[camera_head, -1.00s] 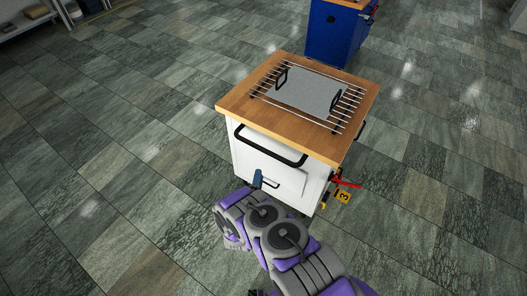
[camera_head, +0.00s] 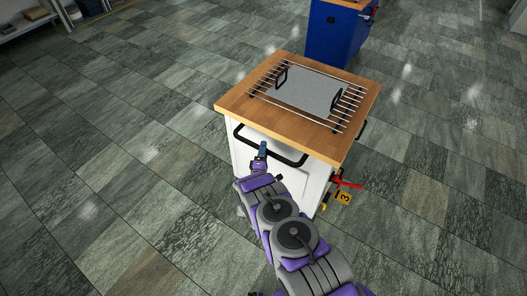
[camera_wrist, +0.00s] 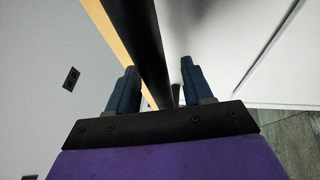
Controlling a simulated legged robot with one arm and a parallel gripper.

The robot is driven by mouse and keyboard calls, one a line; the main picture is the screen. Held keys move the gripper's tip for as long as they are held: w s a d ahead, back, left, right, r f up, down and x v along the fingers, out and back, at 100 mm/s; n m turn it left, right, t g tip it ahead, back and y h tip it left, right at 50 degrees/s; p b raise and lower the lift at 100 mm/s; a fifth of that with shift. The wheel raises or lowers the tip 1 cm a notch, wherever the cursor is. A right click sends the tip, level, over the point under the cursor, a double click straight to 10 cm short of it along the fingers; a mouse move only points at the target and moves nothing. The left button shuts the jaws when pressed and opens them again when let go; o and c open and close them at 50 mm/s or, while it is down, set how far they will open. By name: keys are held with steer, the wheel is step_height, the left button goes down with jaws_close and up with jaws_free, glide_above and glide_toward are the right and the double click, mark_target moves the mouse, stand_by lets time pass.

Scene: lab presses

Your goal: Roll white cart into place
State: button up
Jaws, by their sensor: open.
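The white cart (camera_head: 243,155) stands on the tiled floor in front of me, with a wooden top (camera_head: 232,103) and a black bar handle (camera_head: 285,157) on its near side. My gripper (camera_head: 263,150) is at the left half of this handle in the head view. In the wrist view the blue fingers of my gripper (camera_wrist: 158,85) are open, with the black handle (camera_wrist: 146,45) running between them. The handle lies closer to the left finger; I cannot tell whether it touches. The cart's white side (camera_wrist: 225,40) fills the right of that view.
A metal rack with a grey plate (camera_head: 300,91) lies on the cart top. A tag marked 3 (camera_head: 343,198) and red-handled items hang at the cart's right side. A blue cart (camera_head: 335,35) stands behind. A shelf (camera_head: 30,20) is far left. The floor to the left is clear.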

steer(key=shift+c, duration=0.3)
jaws_close()
steer(key=shift+s+f, duration=0.1)
